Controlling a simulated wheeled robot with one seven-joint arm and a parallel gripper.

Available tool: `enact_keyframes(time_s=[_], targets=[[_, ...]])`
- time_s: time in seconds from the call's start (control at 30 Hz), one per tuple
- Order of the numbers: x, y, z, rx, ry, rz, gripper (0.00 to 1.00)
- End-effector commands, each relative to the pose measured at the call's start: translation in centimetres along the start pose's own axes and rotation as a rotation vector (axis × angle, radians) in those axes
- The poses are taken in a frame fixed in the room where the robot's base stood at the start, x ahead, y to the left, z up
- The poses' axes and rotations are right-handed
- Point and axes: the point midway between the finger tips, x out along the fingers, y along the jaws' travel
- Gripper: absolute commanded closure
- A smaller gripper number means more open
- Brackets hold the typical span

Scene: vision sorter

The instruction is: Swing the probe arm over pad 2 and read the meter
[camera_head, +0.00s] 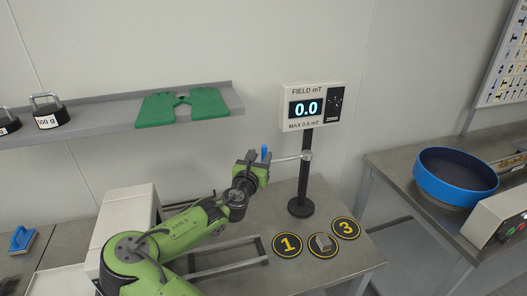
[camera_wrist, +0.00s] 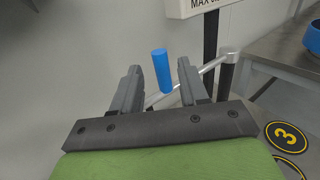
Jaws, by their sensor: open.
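The field meter (camera_head: 314,107) stands on a black post and its screen reads 0.0. The probe arm (camera_head: 288,159) is a pale rod reaching left from the post, with an upright blue handle (camera_head: 265,152) near its left end. My gripper (camera_head: 258,168) is at that handle. In the wrist view the blue handle (camera_wrist: 162,70) shows between my open fingers, with a gap on both sides. Pad 1 (camera_head: 287,244) and pad 3 (camera_head: 346,229) lie on the bench. The pad between them (camera_head: 319,252) is partly covered by a grey block (camera_head: 323,241), which hides its number.
A side bench at right carries a blue round bowl (camera_head: 455,178) and a box with buttons (camera_head: 505,218). A grey frame (camera_head: 228,256) lies beside my arm.

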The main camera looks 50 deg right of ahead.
Motion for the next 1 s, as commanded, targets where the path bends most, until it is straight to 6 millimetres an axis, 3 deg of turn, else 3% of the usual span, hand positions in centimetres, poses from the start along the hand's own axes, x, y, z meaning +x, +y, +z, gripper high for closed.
enact_keyframes(time_s=[0.1,0.2,0.53,0.83,1.0], targets=[[2.6,-0.1,0.0,0.000,-0.002,-0.002,0.56],[4.0,-0.1,0.0,0.001,-0.001,-0.002,0.56],[4.8,0.0,0.0,0.002,0.001,-0.001,0.56],[4.7,0.0,0.0,0.002,0.001,-0.002,1.00],[4.7,0.0,0.0,0.002,0.001,-0.002,1.00]])
